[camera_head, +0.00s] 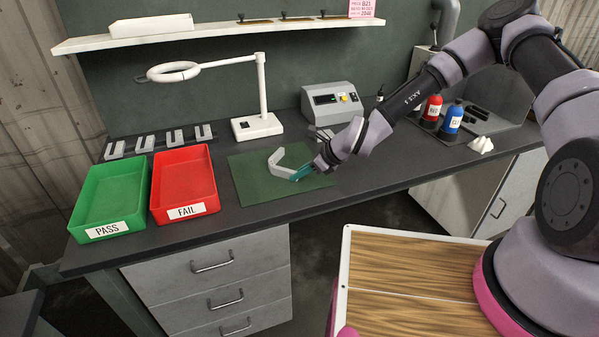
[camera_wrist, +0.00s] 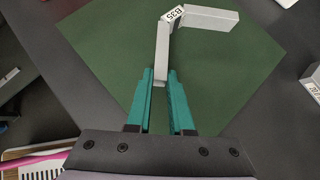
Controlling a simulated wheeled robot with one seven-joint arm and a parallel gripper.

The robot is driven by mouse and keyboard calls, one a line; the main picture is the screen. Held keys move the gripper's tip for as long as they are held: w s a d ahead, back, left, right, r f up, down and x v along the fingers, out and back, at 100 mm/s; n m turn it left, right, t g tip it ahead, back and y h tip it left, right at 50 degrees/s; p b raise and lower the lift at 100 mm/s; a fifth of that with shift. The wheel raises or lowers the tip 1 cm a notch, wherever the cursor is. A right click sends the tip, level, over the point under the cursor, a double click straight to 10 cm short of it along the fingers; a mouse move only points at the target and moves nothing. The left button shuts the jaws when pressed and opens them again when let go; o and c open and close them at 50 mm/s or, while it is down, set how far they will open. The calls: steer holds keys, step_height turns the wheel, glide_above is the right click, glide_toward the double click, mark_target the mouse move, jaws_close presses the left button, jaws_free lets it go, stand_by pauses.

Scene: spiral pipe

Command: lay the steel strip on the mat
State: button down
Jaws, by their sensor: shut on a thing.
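The steel strip (camera_head: 279,162) is a bent, light grey piece over the green mat (camera_head: 250,190) on the bench. In the wrist view the strip (camera_wrist: 163,50) has a label reading B35 at its bend. My gripper (camera_head: 303,173) has teal fingers. In the wrist view the gripper (camera_wrist: 161,80) is shut on the near end of the strip, with one finger on each side. The strip's far arm points to the right there. The mat (camera_wrist: 240,80) lies beneath. I cannot tell whether the strip touches the mat.
A green PASS tray (camera_head: 107,231) and a red FAIL tray (camera_head: 185,211) stand left of the mat. A white ring lamp (camera_head: 256,126) and a grey instrument box (camera_head: 332,103) stand behind it. Red (camera_head: 432,108) and blue (camera_head: 453,117) bottles stand at right.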

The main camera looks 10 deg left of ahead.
steer(key=c, duration=0.7)
jaws_free()
steer(key=v, duration=1)
steer(key=shift+s+d+r, duration=0.1)
steer(key=shift+d+r, duration=0.15)
steer(key=shift+r, duration=0.1)
